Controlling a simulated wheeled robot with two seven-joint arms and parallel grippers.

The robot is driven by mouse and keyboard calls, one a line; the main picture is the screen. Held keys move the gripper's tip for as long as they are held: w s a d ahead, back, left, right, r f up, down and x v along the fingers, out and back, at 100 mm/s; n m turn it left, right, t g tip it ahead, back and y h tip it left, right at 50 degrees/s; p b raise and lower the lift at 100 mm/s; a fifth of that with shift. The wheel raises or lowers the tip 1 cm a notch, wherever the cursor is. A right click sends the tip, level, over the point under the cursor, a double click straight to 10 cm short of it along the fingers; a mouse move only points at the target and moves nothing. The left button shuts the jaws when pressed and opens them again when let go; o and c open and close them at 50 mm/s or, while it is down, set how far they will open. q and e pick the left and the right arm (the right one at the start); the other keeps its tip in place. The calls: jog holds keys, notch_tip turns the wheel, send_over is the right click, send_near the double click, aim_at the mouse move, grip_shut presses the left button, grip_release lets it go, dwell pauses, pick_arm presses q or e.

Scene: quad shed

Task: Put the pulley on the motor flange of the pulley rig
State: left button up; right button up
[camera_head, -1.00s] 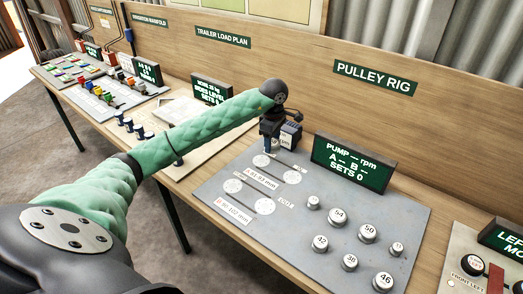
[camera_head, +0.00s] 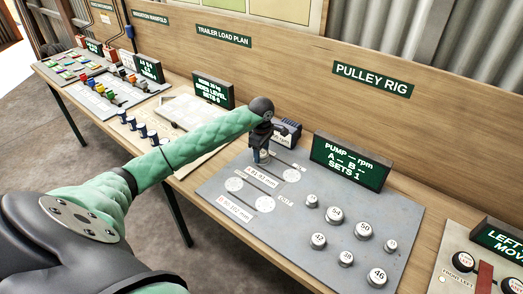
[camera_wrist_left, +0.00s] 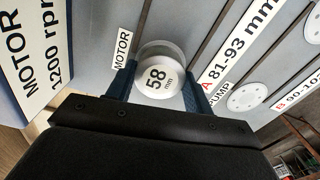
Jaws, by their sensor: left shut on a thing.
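My left gripper (camera_head: 262,160) is over the back left of the grey pulley rig board (camera_head: 330,222). In the left wrist view its two blue fingers (camera_wrist_left: 160,85) are shut on a white round pulley (camera_wrist_left: 158,78) marked 58 mm. The pulley sits over the round spot beside the MOTOR label (camera_wrist_left: 121,50). The flange under it is hidden, so I cannot tell how fully it is seated. The rig display (camera_head: 350,162) reads SETS 1. My right gripper is not in view.
Several loose numbered pulleys, such as the 50 (camera_head: 363,231) and the 46 (camera_head: 376,276), stand on the board's right half. Pale flange discs (camera_head: 265,204) lie in front of the gripper. A dark motor block (camera_head: 288,131) stands just behind it.

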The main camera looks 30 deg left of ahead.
aim_at(262, 153)
pick_arm(q)
jog(key=shift+f, duration=0.1)
jog(key=o, duration=1)
jog(key=shift+o, duration=0.2)
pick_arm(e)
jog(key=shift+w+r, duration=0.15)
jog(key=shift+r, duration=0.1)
pick_arm(q)
jog(key=shift+r, duration=0.2)
jog(key=shift+r, duration=0.15)
jog(key=shift+r+b, duration=0.3)
jog(key=shift+b, duration=0.1)
notch_tip(262, 153, up, 11)
jog(key=b, duration=0.4)
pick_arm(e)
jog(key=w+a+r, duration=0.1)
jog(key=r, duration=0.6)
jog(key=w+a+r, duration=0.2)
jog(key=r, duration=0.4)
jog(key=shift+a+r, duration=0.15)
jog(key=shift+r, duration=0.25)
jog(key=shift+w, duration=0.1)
